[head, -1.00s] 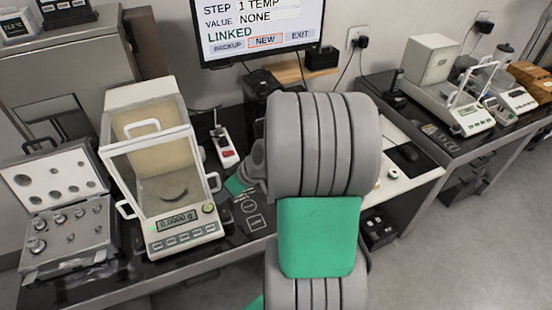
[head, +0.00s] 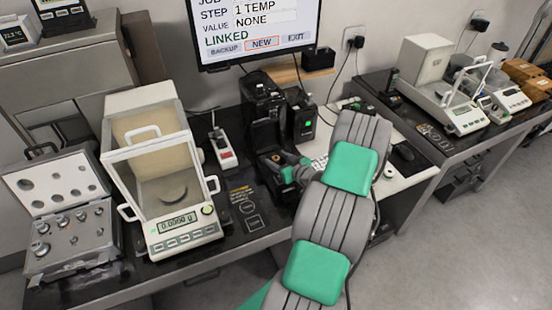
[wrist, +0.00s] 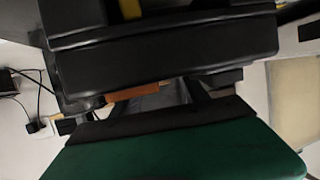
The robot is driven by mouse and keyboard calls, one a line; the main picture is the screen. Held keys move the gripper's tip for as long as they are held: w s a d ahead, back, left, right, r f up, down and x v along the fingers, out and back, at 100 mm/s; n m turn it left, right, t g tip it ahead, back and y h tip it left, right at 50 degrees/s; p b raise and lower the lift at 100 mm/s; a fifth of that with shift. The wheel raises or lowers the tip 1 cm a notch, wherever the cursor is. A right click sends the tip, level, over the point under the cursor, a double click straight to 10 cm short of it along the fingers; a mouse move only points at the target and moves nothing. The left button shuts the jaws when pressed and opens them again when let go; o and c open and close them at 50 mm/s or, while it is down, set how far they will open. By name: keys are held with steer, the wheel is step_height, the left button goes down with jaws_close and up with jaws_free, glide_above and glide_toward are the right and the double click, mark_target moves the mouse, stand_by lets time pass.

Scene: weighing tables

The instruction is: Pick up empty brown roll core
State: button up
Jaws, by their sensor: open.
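The black label printer (head: 262,112) stands open on the table right of the balance. A small brown spot (head: 276,158) in its low front opening looks like the roll core, but it is too small to be sure. My gripper (head: 283,168) is at that opening, open, with its fingertips close to the brown spot. I cannot tell whether they touch it. In the wrist view, a large black body fills the top and green and black parts of my gripper fill the bottom. No core shows clearly there.
A glass-doored balance (head: 165,190) and a weight case (head: 70,225) stand at left. The monitor (head: 258,30) hangs behind the printer. A small white roll (head: 389,171) lies on the white surface at right. A second table (head: 440,150) with another balance is farther right.

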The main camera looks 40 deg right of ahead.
jaws_close()
stand_by(0.6)
